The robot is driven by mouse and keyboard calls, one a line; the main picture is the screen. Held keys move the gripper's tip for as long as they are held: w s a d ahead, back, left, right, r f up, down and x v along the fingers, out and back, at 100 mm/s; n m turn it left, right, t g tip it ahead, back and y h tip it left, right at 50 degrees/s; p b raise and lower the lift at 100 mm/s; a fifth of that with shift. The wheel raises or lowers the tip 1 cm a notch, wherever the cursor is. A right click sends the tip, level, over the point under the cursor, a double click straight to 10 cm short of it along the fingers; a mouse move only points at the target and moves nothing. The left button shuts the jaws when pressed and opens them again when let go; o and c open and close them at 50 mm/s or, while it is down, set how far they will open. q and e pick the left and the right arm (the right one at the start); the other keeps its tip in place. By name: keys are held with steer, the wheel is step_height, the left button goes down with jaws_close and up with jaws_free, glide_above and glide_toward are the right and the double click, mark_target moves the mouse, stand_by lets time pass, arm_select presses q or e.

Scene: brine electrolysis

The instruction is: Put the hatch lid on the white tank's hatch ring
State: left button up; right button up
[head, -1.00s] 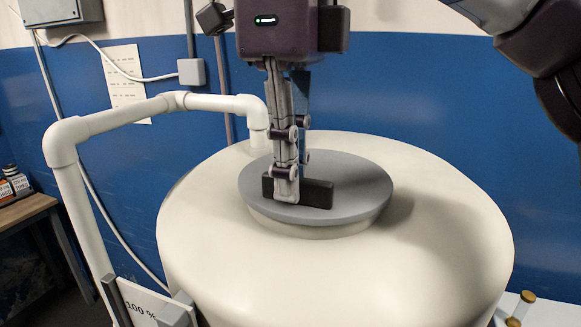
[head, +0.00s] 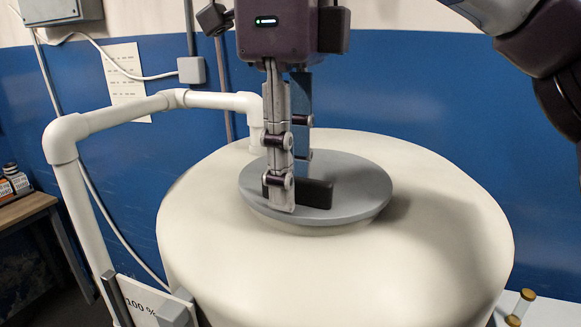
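The hatch lid (head: 352,190), a grey disc with a dark bar handle (head: 316,193), lies flat and looks seated over the hatch ring (head: 310,230) on top of the white tank (head: 420,255). Only a thin cream band of the ring shows under the lid's front edge; the rest is hidden. My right gripper (head: 290,182) points straight down with its fingertips at the lid. Its fingers are apart, one on the near side and one on the far side of the handle, and look open around it. My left gripper is not in view.
A white pipe (head: 118,119) arches from the left to the tank top, close behind my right gripper. A "100 %" sign (head: 145,300) stands at the tank's front left. The tank top's right side is clear.

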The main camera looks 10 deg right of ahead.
steer(key=shift+r, duration=3.75)
